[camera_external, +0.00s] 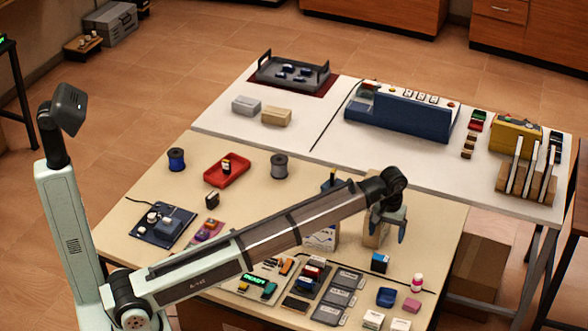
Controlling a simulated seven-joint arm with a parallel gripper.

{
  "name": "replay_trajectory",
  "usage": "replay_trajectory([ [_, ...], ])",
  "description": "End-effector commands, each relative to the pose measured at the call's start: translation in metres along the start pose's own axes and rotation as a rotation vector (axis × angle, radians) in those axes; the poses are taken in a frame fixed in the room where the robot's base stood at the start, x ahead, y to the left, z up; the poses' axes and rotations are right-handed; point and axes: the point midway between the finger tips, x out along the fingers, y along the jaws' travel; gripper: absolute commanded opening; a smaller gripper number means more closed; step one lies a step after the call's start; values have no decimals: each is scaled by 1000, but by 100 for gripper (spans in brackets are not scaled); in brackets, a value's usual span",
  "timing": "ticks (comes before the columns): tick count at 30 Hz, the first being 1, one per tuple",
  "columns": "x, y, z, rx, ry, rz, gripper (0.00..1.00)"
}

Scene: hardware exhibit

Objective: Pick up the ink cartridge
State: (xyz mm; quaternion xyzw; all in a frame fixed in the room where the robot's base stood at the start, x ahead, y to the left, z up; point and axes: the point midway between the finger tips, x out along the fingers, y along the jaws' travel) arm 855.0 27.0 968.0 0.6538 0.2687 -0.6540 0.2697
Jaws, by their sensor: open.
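I cannot tell for sure which of the small items is the ink cartridge. A small black box with a blue side (379,262) stands on the beige table at the right and may be it. A small dark block (212,199) lies at the left of the table. My gripper (388,238) is over the right part of the table with its fingers downward, open, with nothing seen held in it. It is above and slightly behind the black and blue box in the picture, apart from it. A tan block stands behind the gripper and is partly hidden.
A red tray (238,176) and two spools (176,159) (280,166) stand at the back of the beige table (140,195). Grey card-like pieces (338,298), a blue container (387,297) and a pink-capped bottle (417,284) crowd the front. My forearm hides part of the middle.

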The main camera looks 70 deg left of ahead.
Motion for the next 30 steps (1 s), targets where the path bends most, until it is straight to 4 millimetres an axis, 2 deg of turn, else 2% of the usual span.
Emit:
replay_trajectory([
  [12,65,-1,1,0,-1,-2,87],
  [16,77,-1,1,1,0,-1,87],
  [25,88,-2,3,1,0,-2,87],
  [30,108,-6,9,1,0,-2,87],
])
